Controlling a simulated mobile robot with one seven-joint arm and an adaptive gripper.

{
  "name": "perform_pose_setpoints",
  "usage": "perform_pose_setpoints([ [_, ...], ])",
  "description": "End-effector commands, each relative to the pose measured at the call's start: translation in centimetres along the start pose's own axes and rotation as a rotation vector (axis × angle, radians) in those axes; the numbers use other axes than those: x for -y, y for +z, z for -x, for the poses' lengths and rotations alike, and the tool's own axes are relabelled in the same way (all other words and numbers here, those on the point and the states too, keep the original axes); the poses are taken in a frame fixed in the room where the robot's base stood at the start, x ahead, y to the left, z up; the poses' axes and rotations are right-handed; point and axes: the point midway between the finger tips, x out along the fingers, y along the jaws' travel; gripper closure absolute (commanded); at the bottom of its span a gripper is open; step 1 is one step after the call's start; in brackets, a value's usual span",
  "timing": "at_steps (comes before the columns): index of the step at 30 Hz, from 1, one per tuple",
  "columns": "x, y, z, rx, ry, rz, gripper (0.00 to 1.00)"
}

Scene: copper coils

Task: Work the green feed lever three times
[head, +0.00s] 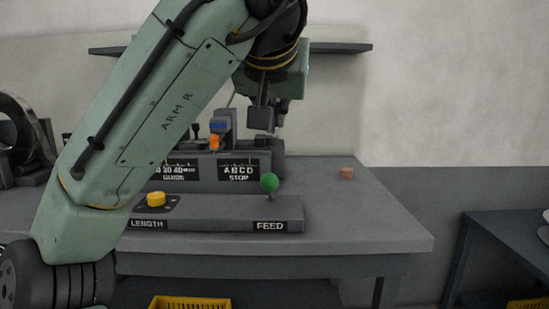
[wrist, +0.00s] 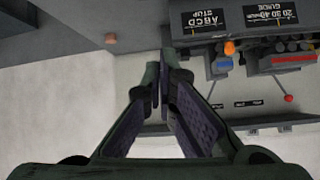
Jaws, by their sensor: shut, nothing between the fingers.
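The green feed lever (head: 269,183) has a round green knob on a short dark stem. It stands upright, or nearly so, on the grey control panel (head: 215,213), above the white word FEED, in the head view. It does not show in the wrist view. My gripper (head: 262,120) is above and behind the lever in the head view, clear of it, near the bench machine. In the wrist view my gripper (wrist: 164,72) has its fingers together with nothing between them.
A yellow knob (head: 156,199) sits left of the lever, above LENGTH. Behind are the GUIDE and STOP plates (head: 239,172), with an orange knob (head: 213,142). A small copper piece (head: 346,173) lies on the bench at right. The bench's right side is otherwise clear.

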Motion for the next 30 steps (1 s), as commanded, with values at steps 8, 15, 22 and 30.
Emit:
perform_pose_setpoints([
  [8, 0.1, 0.0, -1.9, 0.000, 0.000, 0.000, 1.00],
  [15, 0.1, 0.0, -6.9, 0.001, -0.001, 0.000, 1.00],
  [22, 0.1, 1.2, -9.7, -0.004, -0.003, -0.001, 1.00],
  [30, 0.0, 3.5, -8.8, -0.004, 0.001, -0.001, 1.00],
])
